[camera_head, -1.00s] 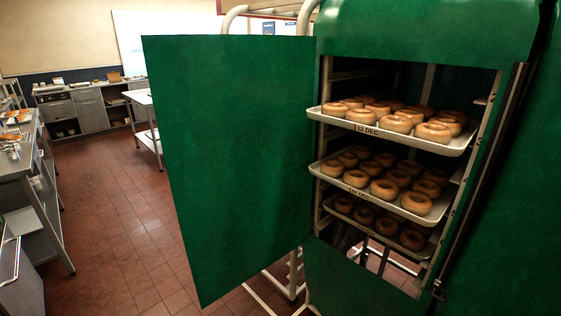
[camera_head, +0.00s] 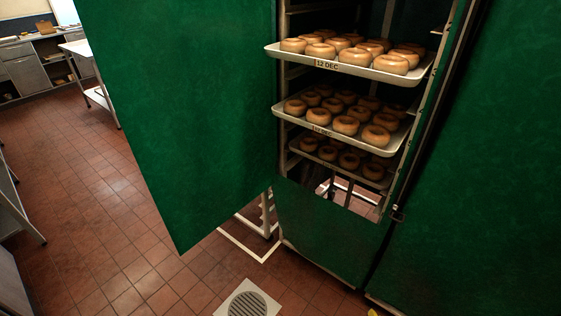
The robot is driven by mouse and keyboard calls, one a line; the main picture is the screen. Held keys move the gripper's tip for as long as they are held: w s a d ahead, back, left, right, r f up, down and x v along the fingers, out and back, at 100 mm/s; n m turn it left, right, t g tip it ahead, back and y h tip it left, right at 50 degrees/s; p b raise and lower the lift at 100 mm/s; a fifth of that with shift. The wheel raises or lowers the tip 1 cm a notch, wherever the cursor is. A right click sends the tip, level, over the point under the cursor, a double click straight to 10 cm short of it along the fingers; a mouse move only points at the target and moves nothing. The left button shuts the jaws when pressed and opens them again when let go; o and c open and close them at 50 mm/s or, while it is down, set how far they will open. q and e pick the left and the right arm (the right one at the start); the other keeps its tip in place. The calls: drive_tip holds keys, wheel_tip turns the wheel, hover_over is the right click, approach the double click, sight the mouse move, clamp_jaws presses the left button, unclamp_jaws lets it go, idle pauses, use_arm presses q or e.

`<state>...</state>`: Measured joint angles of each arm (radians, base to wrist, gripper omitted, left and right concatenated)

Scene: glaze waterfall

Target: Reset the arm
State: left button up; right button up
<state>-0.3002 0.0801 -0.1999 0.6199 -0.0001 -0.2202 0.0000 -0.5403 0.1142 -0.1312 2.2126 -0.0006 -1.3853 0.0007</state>
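Neither of my grippers shows in the head view, and no arm link is clearly visible. In front of me stands a tall rack under a green cover (camera_head: 330,232), with its front flap (camera_head: 185,110) swung open to the left. Inside are a top tray (camera_head: 345,68) labelled "12 DEC", a middle tray (camera_head: 345,133) and a lower tray (camera_head: 340,170). Each tray holds several ring doughnuts (camera_head: 390,64). The top tray sticks out a little past the rack's front.
A second green-covered surface (camera_head: 480,180) fills the right side. A floor drain (camera_head: 247,304) lies in the red tiles at the bottom. A small yellow thing shows at the bottom edge. Steel counters (camera_head: 32,70) and a white table (camera_head: 80,47) stand at the back left. The tiled floor (camera_head: 85,190) at left is clear.

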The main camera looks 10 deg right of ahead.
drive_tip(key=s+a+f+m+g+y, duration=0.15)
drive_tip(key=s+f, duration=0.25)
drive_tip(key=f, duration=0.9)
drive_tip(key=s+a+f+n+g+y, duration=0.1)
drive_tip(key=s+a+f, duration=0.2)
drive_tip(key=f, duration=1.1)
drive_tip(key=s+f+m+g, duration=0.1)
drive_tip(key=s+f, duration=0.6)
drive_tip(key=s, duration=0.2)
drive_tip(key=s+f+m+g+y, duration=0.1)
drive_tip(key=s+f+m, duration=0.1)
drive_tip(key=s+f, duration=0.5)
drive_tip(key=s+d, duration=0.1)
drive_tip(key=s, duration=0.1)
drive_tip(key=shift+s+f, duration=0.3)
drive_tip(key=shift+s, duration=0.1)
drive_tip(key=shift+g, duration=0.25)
